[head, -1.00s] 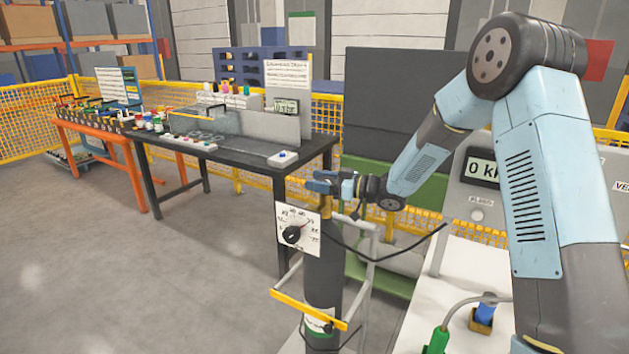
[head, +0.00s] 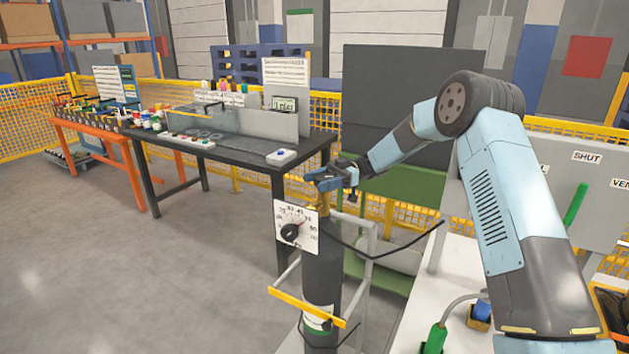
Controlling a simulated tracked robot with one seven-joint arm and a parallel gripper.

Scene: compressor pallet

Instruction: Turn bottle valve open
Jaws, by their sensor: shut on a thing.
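The gas bottle (head: 322,268) is a dark grey upright cylinder at the picture's centre, held in a grey frame with a yellow bar. A brass-coloured valve body (head: 322,204) shows at its top. My gripper (head: 318,180) is at the top of the bottle, with its blue fingers shut on the bottle valve. The fingers hide most of the valve's handle, so its turn position cannot be read. A white dial plate (head: 297,231) with a black knob sits in front of the bottle's upper part.
A black table (head: 235,151) with a small white box (head: 281,157) stands behind left. A grey panel (head: 575,190) with a green lever (head: 576,204) and a "SHUT" label stands right, above a white bench (head: 455,290). A black hose runs right from the bottle. The floor at left is clear.

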